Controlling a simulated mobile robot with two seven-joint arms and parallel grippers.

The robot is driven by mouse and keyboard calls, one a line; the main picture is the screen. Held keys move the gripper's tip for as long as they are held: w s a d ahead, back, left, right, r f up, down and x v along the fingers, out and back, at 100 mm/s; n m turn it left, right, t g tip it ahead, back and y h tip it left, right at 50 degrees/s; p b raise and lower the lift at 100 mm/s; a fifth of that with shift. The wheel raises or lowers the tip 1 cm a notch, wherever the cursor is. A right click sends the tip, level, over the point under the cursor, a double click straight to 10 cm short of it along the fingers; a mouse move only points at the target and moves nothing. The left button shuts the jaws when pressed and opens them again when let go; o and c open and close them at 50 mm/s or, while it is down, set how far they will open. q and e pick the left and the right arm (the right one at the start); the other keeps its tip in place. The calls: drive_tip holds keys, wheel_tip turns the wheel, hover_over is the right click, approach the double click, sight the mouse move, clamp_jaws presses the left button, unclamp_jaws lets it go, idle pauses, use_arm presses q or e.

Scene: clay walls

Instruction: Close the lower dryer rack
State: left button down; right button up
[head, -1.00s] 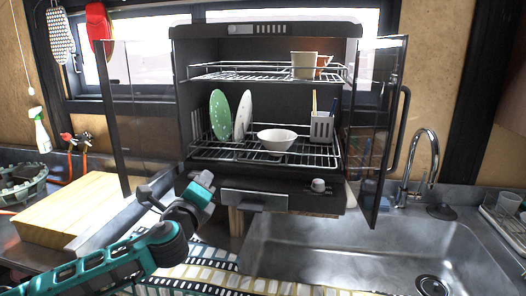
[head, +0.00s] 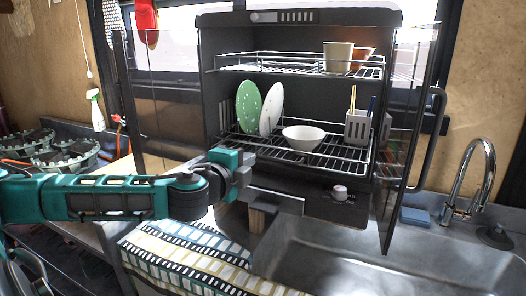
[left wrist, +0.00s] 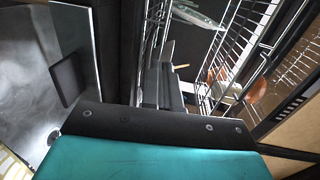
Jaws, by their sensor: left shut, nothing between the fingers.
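The dish dryer (head: 300,18) stands open, with its glass doors swung out to both sides. The lower rack (head: 335,160) is a wire shelf whose front rail sits near the dryer's front edge; how far it is out is hard to tell. It holds a green plate (head: 248,106), a white plate (head: 271,110), a white bowl (head: 303,138) and a grey utensil holder (head: 358,128). My left gripper (head: 243,172) is shut and empty, at the rack's front left corner. In the left wrist view its fingers (left wrist: 165,88) point towards the wires; contact is unclear. My right gripper is not in view.
The upper rack (head: 290,66) holds cups. The right glass door (head: 410,130) stands open beside the faucet (head: 475,180). The sink (head: 340,255) lies below the dryer. A striped cloth (head: 185,255) hangs at the front left.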

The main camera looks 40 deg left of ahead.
use_arm(q)
drive_tip(key=p+x, duration=0.1)
drive_tip(key=x, duration=0.6)
drive_tip(key=shift+d, duration=0.15)
drive_tip(key=shift+w+f, duration=0.1)
drive_tip(key=shift+w, duration=0.55)
